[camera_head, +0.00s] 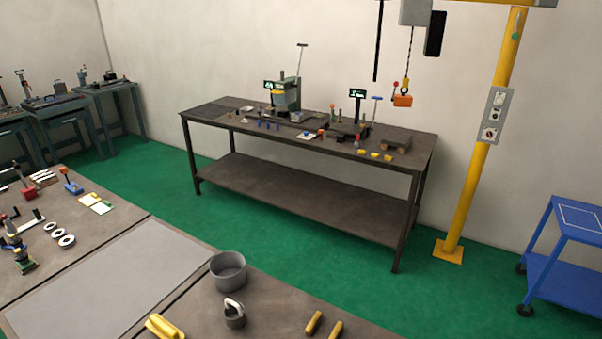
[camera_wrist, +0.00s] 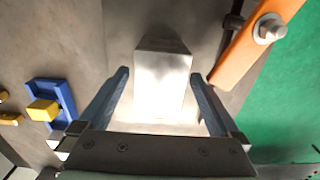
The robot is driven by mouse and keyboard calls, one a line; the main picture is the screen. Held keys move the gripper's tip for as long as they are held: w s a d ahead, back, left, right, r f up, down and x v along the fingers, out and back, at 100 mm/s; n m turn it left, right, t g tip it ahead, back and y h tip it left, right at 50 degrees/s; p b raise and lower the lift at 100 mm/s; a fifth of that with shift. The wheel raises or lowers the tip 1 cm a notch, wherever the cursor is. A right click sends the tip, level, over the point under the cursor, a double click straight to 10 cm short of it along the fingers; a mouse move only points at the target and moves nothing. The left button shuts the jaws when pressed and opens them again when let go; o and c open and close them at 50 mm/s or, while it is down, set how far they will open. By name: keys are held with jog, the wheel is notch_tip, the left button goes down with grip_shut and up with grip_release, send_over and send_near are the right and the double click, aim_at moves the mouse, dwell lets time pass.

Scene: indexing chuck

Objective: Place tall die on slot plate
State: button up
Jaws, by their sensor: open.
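A pale, shiny metal block (camera_wrist: 163,85), which looks like the tall die, stands in the middle of the wrist view. My gripper (camera_wrist: 159,76) is open, with one blue-grey finger on each side of the block. A gap shows between each fingertip and the block, and I see no contact. The block's lower part in the picture is washed out by glare. My gripper does not show in the head view. I cannot make out the slot plate for certain in either view.
In the wrist view an orange bar with a bolt (camera_wrist: 245,45) lies close right, and a blue holder with a yellow block (camera_wrist: 45,105) lies left. The head view shows a long workbench (camera_head: 222,112) with tools, a yellow post (camera_head: 480,150) and a blue cart (camera_head: 565,215).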

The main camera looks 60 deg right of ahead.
notch_tip(320, 180, up, 12)
jog(key=shift+r+b, duration=0.15)
jog(key=shift+b, duration=0.25)
jog(key=shift+w, duration=0.1)
jog(key=w+r+t+h, duration=0.3)
jog(key=w+r+t, duration=0.4)
jog(key=w+r, duration=0.85)
jog(key=w+a+r+t, duration=0.2)
jog(key=w+r+t, duration=0.4)
jog(key=w+r, duration=0.45)
jog(key=s+a+r+m+t, duration=0.1)
jog(key=a+r+t, duration=0.35)
jog(key=r, duration=0.85)
jog(key=s+a+r+t, duration=0.1)
jog(key=a+r+t, duration=0.35)
jog(key=r, duration=0.75)
jog(key=s+a+r+t+y, duration=0.1)
jog(key=s+a+r+t, duration=0.1)
jog(key=r, duration=0.5)
jog(key=s+a+r+t+y, duration=0.1)
jog(key=s+a+r+t, duration=0.2)
jog(key=s+r, duration=0.3)
jog(key=shift+s+a+r+y, duration=0.3)
jog(key=shift+s+a+r, duration=0.15)
jog(key=shift+s, duration=0.2)
